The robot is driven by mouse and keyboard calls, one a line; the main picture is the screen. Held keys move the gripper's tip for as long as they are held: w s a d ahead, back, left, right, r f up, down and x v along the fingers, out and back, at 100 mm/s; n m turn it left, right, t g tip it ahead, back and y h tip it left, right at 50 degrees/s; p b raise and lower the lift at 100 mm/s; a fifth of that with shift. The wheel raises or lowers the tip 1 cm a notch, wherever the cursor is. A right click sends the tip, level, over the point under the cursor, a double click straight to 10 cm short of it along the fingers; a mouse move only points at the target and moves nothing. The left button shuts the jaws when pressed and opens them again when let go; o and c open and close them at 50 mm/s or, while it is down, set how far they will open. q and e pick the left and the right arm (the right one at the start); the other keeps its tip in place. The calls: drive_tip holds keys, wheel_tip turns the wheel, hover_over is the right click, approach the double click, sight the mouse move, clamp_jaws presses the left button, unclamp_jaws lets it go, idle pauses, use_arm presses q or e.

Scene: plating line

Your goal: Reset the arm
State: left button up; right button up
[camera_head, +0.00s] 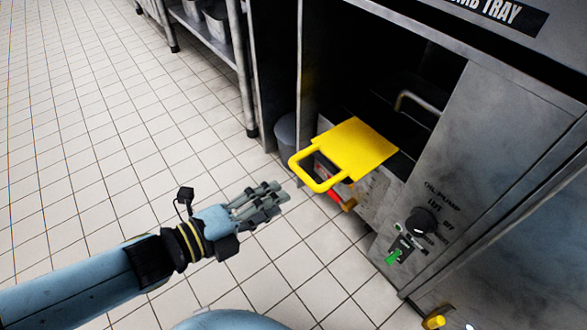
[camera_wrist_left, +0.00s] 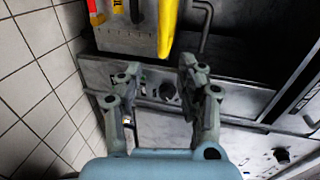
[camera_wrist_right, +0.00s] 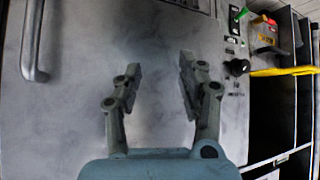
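My left gripper (camera_head: 272,197) is at the end of my blue arm in the head view, over the tiled floor and to the left of the cabinet. It is apart from the yellow handled tray (camera_head: 355,150). In the left wrist view my left gripper (camera_wrist_left: 160,75) has its fingers spread with nothing between them; the yellow tray (camera_wrist_left: 167,25) shows beyond. My right gripper (camera_wrist_right: 158,70) is open and empty in the right wrist view, facing a grey metal panel (camera_wrist_right: 75,100). The right gripper is not visible in the head view.
The yellow tray sticks out of the open cabinet. Below and right of it, a panel carries a black knob (camera_head: 421,221) and a green lever (camera_head: 393,256). A metal shelf (camera_head: 205,35) stands at the back. The tiled floor (camera_head: 90,120) at left is clear.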

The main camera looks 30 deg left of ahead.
use_arm(q)
drive_tip(key=shift+v, duration=1.05)
